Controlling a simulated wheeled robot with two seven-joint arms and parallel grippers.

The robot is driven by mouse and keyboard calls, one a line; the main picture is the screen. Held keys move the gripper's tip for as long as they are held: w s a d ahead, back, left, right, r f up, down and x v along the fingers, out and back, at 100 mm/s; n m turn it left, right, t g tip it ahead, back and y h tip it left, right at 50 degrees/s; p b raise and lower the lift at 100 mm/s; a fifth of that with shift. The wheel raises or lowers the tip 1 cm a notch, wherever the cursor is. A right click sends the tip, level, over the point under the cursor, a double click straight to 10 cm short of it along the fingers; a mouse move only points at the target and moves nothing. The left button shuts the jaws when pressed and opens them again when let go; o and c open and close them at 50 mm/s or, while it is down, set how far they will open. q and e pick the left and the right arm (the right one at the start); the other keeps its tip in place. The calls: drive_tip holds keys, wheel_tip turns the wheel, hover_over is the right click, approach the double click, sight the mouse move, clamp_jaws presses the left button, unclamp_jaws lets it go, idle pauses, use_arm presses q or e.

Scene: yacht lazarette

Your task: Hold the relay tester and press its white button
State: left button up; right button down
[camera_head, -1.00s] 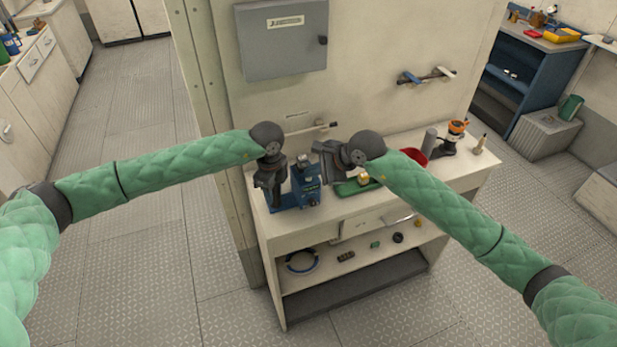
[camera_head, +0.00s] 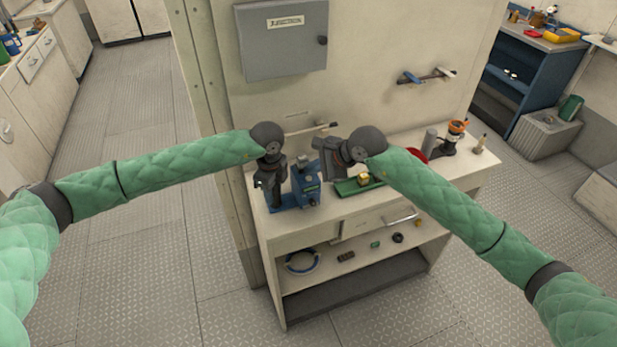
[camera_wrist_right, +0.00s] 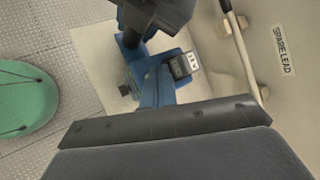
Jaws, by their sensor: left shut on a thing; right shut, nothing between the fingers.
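The blue relay tester (camera_head: 307,184) stands on the top of the white bench near its left end. It also shows in the right wrist view, where a small display (camera_wrist_right: 182,67) is visible on it. My left gripper (camera_head: 270,196) is shut on the tester at its left side, and the gripper hides the held part. My right gripper (camera_head: 324,164) is shut and empty, close to the tester's upper right side. In the right wrist view its dark body fills the lower part. I cannot make out the white button in either view.
A green tray (camera_head: 347,188) with a yellowish block (camera_head: 364,179) lies right of the tester. A red bowl (camera_head: 418,155), a grey cylinder (camera_head: 430,140) and an orange-topped item (camera_head: 457,128) stand further right. A wall holds a grey box (camera_head: 283,45) behind the bench.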

drive_tip(key=shift+r, duration=0.25)
wheel_tip(320, 180, up, 5)
drive_tip(key=shift+f, duration=0.15)
idle(0.6)
idle(0.4)
use_arm(q)
drive_tip(key=o, duration=1.3)
drive_tip(key=shift+r, duration=0.1)
